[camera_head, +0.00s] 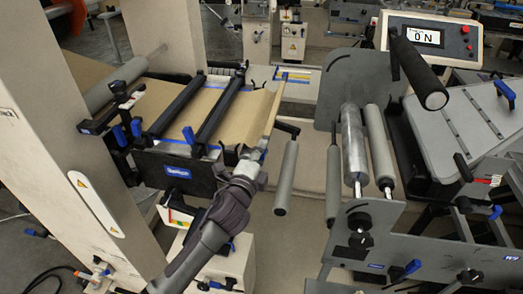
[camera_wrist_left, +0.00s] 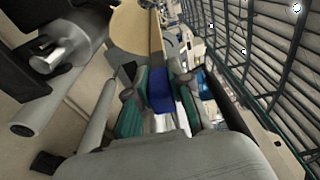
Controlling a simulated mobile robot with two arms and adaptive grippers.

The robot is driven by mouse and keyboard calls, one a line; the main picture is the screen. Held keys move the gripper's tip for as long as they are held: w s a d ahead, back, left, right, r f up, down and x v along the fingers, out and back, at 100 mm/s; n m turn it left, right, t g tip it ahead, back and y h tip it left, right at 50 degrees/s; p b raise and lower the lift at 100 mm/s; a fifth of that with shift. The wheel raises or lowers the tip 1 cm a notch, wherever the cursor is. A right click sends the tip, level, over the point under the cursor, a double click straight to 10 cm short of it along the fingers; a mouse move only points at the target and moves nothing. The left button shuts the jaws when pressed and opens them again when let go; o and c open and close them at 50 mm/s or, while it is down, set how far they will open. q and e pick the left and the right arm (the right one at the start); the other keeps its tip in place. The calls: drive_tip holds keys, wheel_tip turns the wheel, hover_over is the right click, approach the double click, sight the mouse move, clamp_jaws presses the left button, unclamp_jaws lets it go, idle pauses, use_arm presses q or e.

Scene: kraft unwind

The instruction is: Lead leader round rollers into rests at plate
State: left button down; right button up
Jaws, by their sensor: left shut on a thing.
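The brown kraft leader (camera_head: 240,110) comes off the splice table on the left and ends in a thin bar (camera_head: 272,122). My left gripper (camera_head: 252,153) is shut on the near end of this bar. In the left wrist view the gripper's green-padded fingers (camera_wrist_left: 160,108) close around the bar's blue end (camera_wrist_left: 159,90), with the brown web (camera_wrist_left: 130,28) stretching beyond. Right of the bar are a grey roller (camera_head: 286,178), another grey roller (camera_head: 333,185), a shiny roller (camera_head: 352,145) and a further grey roller (camera_head: 378,147). A grey plate (camera_head: 345,82) stands behind them. The rests are not clearly distinguishable. My right gripper is out of view.
A near side frame (camera_head: 430,240) holds the roller ends. A beige post (camera_head: 75,180) stands left. A narrow gap separates the bar from the first roller.

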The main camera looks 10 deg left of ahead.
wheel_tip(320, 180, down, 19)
drive_tip(key=b, duration=1.8)
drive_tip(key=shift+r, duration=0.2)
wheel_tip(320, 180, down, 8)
drive_tip(key=b, duration=0.9)
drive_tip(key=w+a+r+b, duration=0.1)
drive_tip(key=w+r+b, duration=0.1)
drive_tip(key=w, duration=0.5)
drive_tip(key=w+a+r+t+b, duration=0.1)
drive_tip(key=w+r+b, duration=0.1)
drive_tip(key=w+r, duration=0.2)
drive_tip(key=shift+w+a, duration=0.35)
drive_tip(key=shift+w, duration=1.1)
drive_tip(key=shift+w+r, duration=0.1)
